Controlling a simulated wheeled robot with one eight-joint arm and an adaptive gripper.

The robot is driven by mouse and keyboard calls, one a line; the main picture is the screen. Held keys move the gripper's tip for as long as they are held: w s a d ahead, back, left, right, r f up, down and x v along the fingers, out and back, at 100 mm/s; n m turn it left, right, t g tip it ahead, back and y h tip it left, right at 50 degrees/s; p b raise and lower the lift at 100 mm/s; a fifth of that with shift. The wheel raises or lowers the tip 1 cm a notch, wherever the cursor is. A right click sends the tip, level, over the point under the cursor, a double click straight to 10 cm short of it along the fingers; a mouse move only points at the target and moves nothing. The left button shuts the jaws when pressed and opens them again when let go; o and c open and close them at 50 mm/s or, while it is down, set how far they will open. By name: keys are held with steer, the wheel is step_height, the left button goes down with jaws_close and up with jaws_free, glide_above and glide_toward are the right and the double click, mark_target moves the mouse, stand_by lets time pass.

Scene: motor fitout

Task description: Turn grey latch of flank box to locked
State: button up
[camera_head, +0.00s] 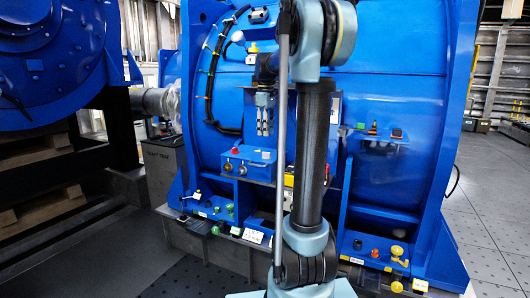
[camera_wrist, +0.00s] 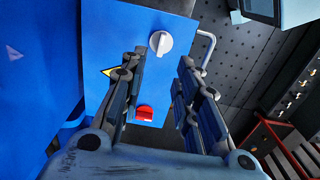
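A blue box face (camera_wrist: 120,28), likely the flank box, fills the upper middle of the wrist view. A round light-grey knob (camera_wrist: 160,43) with a raised grip bar, likely the grey latch, sits near its top right edge. The bar runs roughly up and down in the picture; I cannot read any lock marking. My gripper (camera_wrist: 162,62) is open. Its two dark fingers point at the box face, with the knob showing between and beyond their tips. I see no clear contact. In the head view my arm covers part of the machine, and I cannot make out the latch.
The box also bears a red part (camera_wrist: 145,113), a yellow warning triangle (camera_wrist: 108,72) and a grey bar handle (camera_wrist: 206,48) on its right side. In the head view, a large blue motor housing (camera_head: 400,100) carries ledges of small fittings. Grey floor (camera_head: 485,190) lies clear at right.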

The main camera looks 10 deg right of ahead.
mark_target(266, 155)
step_height(266, 155, down, 9)
steer(key=shift+f, duration=0.15)
steer(key=shift+c, duration=0.3)
jaws_close()
